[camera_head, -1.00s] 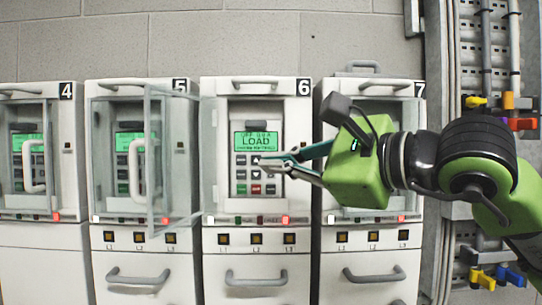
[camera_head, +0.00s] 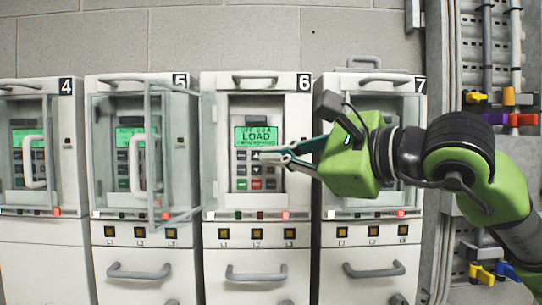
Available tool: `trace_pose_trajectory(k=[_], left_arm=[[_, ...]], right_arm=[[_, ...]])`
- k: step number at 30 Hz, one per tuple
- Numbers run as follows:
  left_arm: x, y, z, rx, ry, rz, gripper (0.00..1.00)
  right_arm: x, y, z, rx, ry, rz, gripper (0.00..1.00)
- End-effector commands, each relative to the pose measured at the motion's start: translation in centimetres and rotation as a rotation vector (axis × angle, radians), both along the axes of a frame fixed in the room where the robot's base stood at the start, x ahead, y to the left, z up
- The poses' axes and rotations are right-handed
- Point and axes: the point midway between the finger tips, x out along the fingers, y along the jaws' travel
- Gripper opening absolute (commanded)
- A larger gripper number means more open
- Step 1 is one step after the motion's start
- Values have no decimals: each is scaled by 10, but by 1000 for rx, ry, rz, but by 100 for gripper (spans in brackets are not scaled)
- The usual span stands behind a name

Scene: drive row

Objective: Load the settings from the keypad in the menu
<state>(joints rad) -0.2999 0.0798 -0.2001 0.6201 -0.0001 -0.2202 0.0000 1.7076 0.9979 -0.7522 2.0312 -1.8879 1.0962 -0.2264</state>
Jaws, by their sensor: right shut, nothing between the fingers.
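Drive unit 6 (camera_head: 296,120) stands in the row of white cabinets with its clear door swung open to the left. Its keypad (camera_head: 255,172) has a lit green display (camera_head: 257,137) on which I read "LOAD" with a smaller line above it. Dark buttons, a green button (camera_head: 241,184) and a red button (camera_head: 256,184) show below the display. My right gripper (camera_head: 262,156) comes in from the right. Its fingers are shut and empty, with the tips in front of the upper buttons. I cannot tell whether they touch. My left gripper is out of view.
Units 4 and 5 stand to the left; the open clear door (camera_head: 182,150) juts out between 5 and 6. Unit 7 (camera_head: 362,86) is partly behind my right arm. Coloured valves or connectors (camera_head: 488,274) are on the wall rack at the right.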

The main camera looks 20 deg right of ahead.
Motion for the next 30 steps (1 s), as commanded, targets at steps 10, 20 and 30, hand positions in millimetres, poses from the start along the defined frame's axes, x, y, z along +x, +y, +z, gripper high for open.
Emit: trace_pose_trajectory(k=[10,20,30], left_arm=[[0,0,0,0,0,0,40],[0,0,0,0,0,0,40],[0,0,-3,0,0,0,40]], right_arm=[[0,0,0,0,0,0,0],[0,0,0,0,0,0,0],[8,-2,0,1,0,0,0]])
